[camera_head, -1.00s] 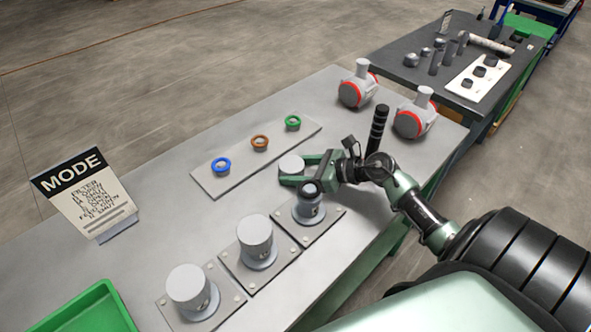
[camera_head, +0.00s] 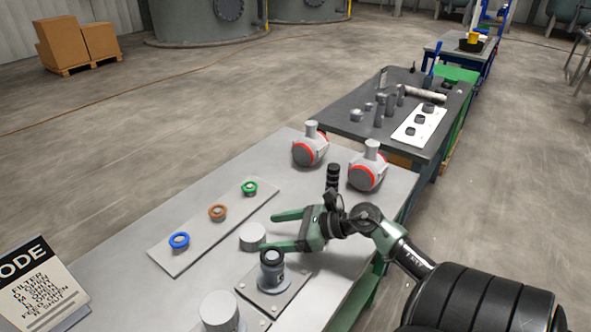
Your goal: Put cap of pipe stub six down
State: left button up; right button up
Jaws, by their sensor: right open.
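A grey round cap (camera_head: 252,238) stands on the grey table, just behind and to the left of an uncapped pipe stub (camera_head: 271,272) with a dark ring at its top. The stub stands on a bolted square plate. My right gripper (camera_head: 269,232) is open with green fingers pointing left. Its fingertips are just to the right of the cap, and the nearer finger passes behind the stub's top. I cannot tell if a finger touches the cap. Another capped stub (camera_head: 220,312) is cut off at the bottom edge. My left gripper is not in view.
A plate with blue, brown and green rings (camera_head: 205,228) lies left of the cap. Two grey valves with red rims (camera_head: 309,148) stand at the table's far end. A MODE sign (camera_head: 42,285) stands at lower left. A dark table (camera_head: 365,122) with parts is beyond.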

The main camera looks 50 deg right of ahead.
jog(key=v, duration=0.6)
jog(key=shift+s+r+b, duration=0.1)
jog(key=shift+b, duration=0.25)
